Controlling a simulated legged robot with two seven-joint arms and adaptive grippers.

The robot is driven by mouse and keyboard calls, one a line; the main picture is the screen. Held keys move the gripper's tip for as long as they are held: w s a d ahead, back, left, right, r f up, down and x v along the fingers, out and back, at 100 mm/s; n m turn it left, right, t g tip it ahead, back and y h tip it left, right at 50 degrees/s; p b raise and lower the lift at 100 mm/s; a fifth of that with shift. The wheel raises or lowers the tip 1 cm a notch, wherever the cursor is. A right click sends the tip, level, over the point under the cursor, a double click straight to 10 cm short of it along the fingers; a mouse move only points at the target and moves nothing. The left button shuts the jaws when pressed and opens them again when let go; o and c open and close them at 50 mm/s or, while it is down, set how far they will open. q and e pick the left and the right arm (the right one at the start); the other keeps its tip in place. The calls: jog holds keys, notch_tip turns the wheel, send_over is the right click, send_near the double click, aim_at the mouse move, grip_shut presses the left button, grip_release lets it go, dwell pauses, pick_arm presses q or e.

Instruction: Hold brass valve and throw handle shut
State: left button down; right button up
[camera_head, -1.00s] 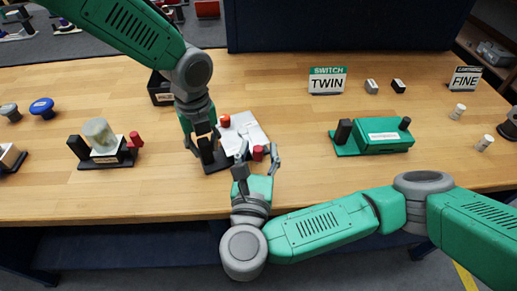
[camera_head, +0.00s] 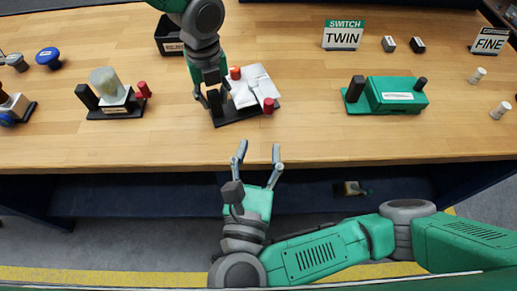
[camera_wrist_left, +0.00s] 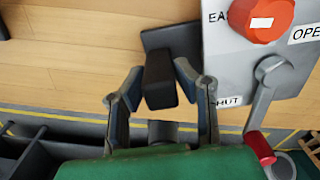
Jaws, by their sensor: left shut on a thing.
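The valve unit has a pale grey body (camera_wrist_left: 225,60) with a red-orange knob (camera_wrist_left: 262,18) on a dark base (camera_head: 240,117). I see no clear brass colour on it. Its grey lever handle (camera_wrist_left: 262,105) ends in a red grip (camera_wrist_left: 260,148), also visible in the head view (camera_head: 268,105). In the wrist view the lever points down, right of the SHUT label (camera_wrist_left: 229,101); the OPEN label (camera_wrist_left: 305,33) is upper right. My left gripper (camera_head: 214,94) is shut on the unit's black post (camera_wrist_left: 160,80). My right gripper (camera_head: 258,150) is open and empty, off the table's front edge, apart from the grip.
A green unit (camera_head: 390,95) stands to the right, and a unit with a pale knob (camera_head: 108,85) to the left. A black box (camera_head: 168,38) is behind my left gripper. A small object (camera_head: 352,188) lies below the table. The front middle of the wooden table (camera_head: 330,145) is clear.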

dwell(0.3)
pick_arm(q)
jog(key=c, duration=1.2)
grip_release()
